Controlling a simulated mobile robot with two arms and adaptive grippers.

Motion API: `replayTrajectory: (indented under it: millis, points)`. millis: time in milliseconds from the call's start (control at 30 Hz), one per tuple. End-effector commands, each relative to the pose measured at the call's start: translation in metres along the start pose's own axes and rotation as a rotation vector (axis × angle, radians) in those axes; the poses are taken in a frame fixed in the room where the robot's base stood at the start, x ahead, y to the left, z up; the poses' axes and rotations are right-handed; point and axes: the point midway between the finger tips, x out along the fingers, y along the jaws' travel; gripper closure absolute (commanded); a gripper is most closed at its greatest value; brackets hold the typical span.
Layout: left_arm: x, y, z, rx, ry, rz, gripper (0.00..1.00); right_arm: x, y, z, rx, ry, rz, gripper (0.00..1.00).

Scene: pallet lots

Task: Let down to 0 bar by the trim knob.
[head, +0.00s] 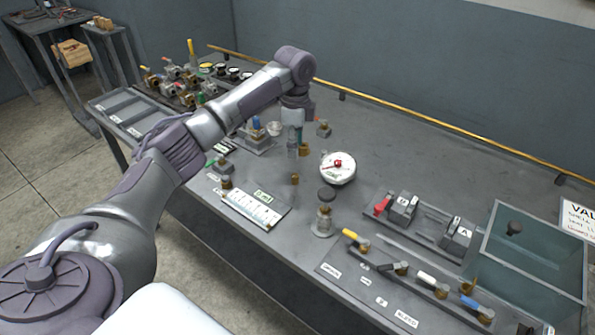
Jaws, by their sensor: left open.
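A round white gauge (338,168) with a red centre lies face up near the middle of the bench; its reading is too small to tell. In front of it stands a small fitting with a dark round knob (327,194), which may be the trim knob; I cannot be sure. My left gripper (298,148) points down just left of and behind the gauge, apart from the dark knob. It is open, and I see nothing held, though its fingertips are small and overlap brass parts below. My right gripper is not in view.
A white labelled plate (256,208) lies at the front edge. Valves with coloured levers stand on a panel (345,283) at front right, beside a glass-sided bin (535,252). Red and grey clamps (403,207) sit behind. Several fittings crowd the back left. A yellow rail (430,119) lines the back.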

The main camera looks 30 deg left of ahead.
Motion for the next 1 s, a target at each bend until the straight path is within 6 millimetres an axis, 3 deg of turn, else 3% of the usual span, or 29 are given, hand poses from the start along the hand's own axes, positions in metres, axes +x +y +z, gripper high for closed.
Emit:
replayTrajectory:
  millis: [100, 200, 500, 933, 1000]
  points:
    - [0.027, 0.001, 0.001, 0.0, -0.003, 0.005, 0.5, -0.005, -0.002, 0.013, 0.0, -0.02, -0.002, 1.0]
    - [0.049, 0.001, 0.001, -0.001, -0.004, 0.005, 0.5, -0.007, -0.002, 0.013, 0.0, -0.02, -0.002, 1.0]
    - [0.097, 0.001, 0.0, 0.0, -0.001, 0.002, 0.5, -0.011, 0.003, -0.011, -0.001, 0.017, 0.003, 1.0]
    - [0.109, 0.0, 0.001, 0.0, -0.001, 0.0, 0.5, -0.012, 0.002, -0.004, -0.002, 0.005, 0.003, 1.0]
    - [0.109, 0.0, 0.001, 0.0, -0.001, 0.0, 0.59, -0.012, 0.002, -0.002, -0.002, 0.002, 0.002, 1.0]
